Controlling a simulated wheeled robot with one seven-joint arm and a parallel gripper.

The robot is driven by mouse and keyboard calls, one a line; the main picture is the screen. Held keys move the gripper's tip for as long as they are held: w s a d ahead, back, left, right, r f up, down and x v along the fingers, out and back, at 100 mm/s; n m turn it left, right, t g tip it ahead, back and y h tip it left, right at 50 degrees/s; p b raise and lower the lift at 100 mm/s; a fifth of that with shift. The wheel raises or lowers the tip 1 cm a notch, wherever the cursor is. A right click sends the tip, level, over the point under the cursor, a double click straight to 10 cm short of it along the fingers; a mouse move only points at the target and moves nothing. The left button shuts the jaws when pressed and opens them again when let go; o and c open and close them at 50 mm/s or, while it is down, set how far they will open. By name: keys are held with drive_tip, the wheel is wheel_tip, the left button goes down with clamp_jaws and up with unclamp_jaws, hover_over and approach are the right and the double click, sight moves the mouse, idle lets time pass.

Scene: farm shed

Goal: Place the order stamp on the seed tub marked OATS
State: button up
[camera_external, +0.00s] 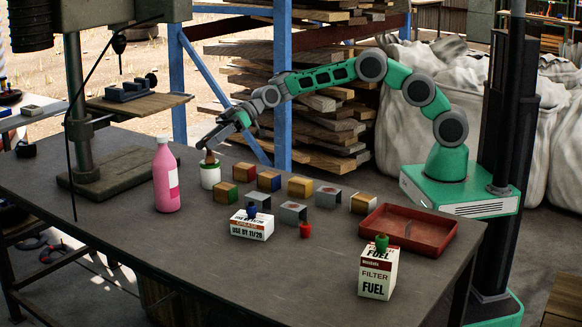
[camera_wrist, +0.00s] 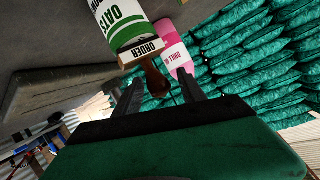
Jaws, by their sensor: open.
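The seed tub marked OATS (camera_wrist: 110,18) is white with a green band. It also shows in the external view (camera_external: 210,179), upright on the bench. The order stamp (camera_wrist: 153,76), with a brown handle and a block lettered ORDER, stands on top of the tub; it shows small in the external view (camera_external: 210,158). My gripper (camera_external: 207,143) is just above the stamp. In the wrist view my gripper (camera_wrist: 158,90) is open, with its two fingers on either side of the handle and a gap to each.
A pink bottle (camera_external: 167,178) stands close left of the tub. Several small coloured blocks (camera_external: 269,181) lie to its right. A white box (camera_external: 252,226), a fuel filter box (camera_external: 377,275) and a red tray (camera_external: 375,230) are farther right.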

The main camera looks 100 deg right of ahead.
drive_tip(key=v, duration=1.2)
drive_tip(key=s+a+f+m+g+h, duration=0.1)
drive_tip(key=s+a+f+g+h, duration=0.15)
drive_tip(key=s+a, duration=0.45)
drive_tip(key=s+a+f+g+h, duration=0.1)
drive_tip(key=s+a+g+h, duration=0.15)
drive_tip(key=s+a, duration=0.55)
drive_tip(key=s+d+f+m+g+h, duration=0.1)
drive_tip(key=s+f+g, duration=0.15)
drive_tip(key=s, duration=0.85)
drive_tip(key=s+d+f+m+g+h, duration=0.15)
drive_tip(key=s+f, duration=0.25)
drive_tip(key=s, duration=0.8)
wheel_tip(320, 180, up, 16)
drive_tip(key=w+t+p, duration=0.1)
drive_tip(key=p, duration=1.1)
drive_tip(key=shift+w+f+p, duration=0.25)
drive_tip(key=shift+w+p, duration=0.05)
drive_tip(key=shift+p, duration=0.1)
drive_tip(key=shift+d+n, duration=0.1)
drive_tip(key=shift+n, duration=0.15)
